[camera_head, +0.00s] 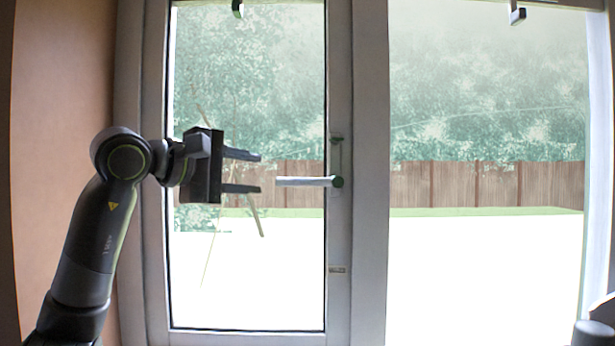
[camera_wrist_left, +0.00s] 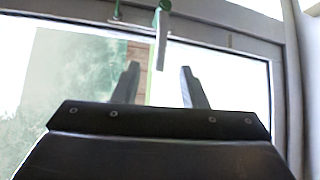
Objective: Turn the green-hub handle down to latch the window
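The window handle is a pale lever (camera_head: 303,181) that points left, about level, from its green hub (camera_head: 337,182) on the window frame. My left gripper (camera_head: 260,173) is open, with its fingers pointing right toward the lever's free end. The lever's height lies between the two fingers, and its end shows just past the fingertips. In the left wrist view the lever (camera_wrist_left: 161,40) lines up with the gap between the fingertips (camera_wrist_left: 159,69). No contact with a finger is visible. My right gripper is not in view.
The window sash (camera_head: 340,290) has a glass pane close behind my gripper. A second small greenish fitting (camera_head: 337,140) sits above the hub. A small keeper-like plate (camera_head: 338,269) sits lower on the frame. A brown wall (camera_head: 60,100) stands at left. Dark fittings hang at the top edge (camera_head: 517,14).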

